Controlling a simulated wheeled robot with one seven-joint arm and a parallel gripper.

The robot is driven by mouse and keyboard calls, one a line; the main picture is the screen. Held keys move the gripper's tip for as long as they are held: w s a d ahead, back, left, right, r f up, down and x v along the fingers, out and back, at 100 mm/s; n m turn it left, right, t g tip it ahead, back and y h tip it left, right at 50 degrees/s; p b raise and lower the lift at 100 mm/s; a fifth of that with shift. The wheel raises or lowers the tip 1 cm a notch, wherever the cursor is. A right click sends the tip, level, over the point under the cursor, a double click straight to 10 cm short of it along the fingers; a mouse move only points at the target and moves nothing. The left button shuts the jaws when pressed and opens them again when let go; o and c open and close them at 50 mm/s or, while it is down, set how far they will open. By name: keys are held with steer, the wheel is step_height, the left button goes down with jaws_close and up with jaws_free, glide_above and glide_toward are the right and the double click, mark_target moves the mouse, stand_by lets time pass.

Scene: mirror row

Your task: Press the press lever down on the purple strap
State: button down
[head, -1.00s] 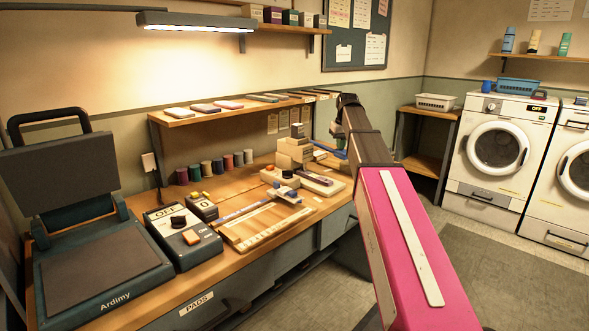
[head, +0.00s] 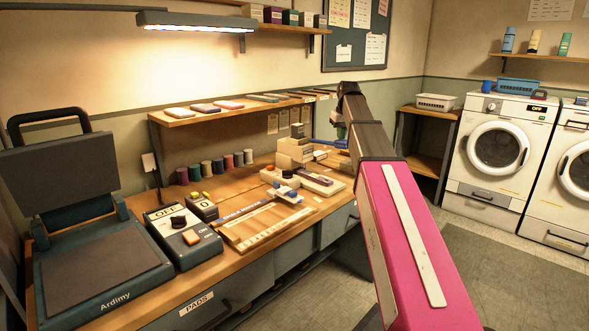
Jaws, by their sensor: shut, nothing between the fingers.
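The press is a cream, stepped machine (head: 291,150) at the far end of the workbench. Its blue lever (head: 328,143) sticks out to the right, close to level. The purple strap (head: 316,178) lies on the pale base in front of the press. My gripper (head: 340,132) is small in the view and partly hidden by my arm. It is shut and empty, just above the outer end of the lever. I cannot tell whether it touches the lever.
A wooden shelf (head: 218,110) runs above the back of the bench (head: 130,310). A slotted wooden board (head: 264,226), a control box (head: 183,236) and a heat press (head: 100,262) stand nearer. Open floor (head: 510,270) lies to the right.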

steer(key=w+v, duration=0.2)
steer(key=v, duration=0.8)
steer(key=shift+a+r, duration=0.2)
steer(key=shift+r, duration=0.05)
stand_by(0.3)
